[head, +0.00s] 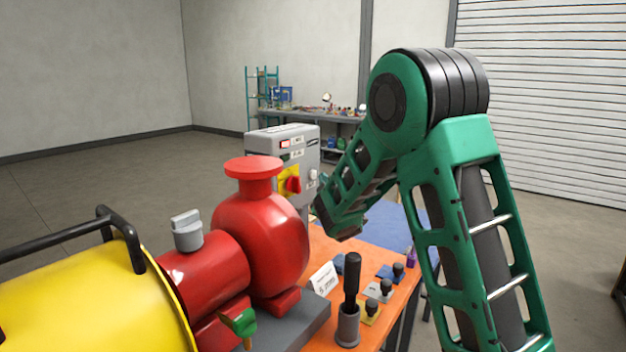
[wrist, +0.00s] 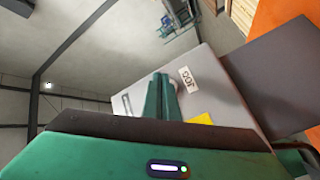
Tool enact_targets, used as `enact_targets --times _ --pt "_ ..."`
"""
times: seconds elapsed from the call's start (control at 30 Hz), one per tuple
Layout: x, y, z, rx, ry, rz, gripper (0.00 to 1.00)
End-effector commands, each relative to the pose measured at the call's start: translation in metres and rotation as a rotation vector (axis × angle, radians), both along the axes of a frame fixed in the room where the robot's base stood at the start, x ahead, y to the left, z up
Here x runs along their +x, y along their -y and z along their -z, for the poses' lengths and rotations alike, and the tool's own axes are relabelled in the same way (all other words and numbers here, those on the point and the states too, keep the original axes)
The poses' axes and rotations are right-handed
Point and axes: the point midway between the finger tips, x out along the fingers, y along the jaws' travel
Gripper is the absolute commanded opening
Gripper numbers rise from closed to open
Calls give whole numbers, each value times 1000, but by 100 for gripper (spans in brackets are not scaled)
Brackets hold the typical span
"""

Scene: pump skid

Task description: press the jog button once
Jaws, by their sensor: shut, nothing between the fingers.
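The grey control box (head: 283,145) stands behind the red pump, with a red rotary switch on a yellow plate on its front. A small pale button (head: 312,175) shows at the box's right edge. In the wrist view, a white label reading JOG (wrist: 188,79), turned around, is on the grey box face (wrist: 215,88). My gripper's green fingers (wrist: 161,84) are shut and empty, pointing at the face beside the label. A pale round part shows just behind the fingertips, mostly hidden by them. I cannot tell whether they touch it.
The red pump (head: 262,235) and yellow motor (head: 85,305) fill the left front. An orange table (head: 385,262) holds several black-knobbed pieces, a dark handle in a grey holder (head: 348,325) and a white card (head: 323,279). A workbench (head: 335,116) stands at the back.

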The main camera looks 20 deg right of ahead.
Motion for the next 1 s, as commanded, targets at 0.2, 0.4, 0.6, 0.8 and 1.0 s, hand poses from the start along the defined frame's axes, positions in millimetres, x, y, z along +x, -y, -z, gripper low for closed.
enact_targets --times 0.2,0.4,0.6,0.8,1.0 --pt "2 -2 -1 0 1 -1 0" --pt "5 -5 -1 0 1 -1 0" --pt "5 -5 -1 0 0 0 0" --pt "6 -5 -1 0 0 0 0" --pt "7 -7 -1 0 0 0 0"
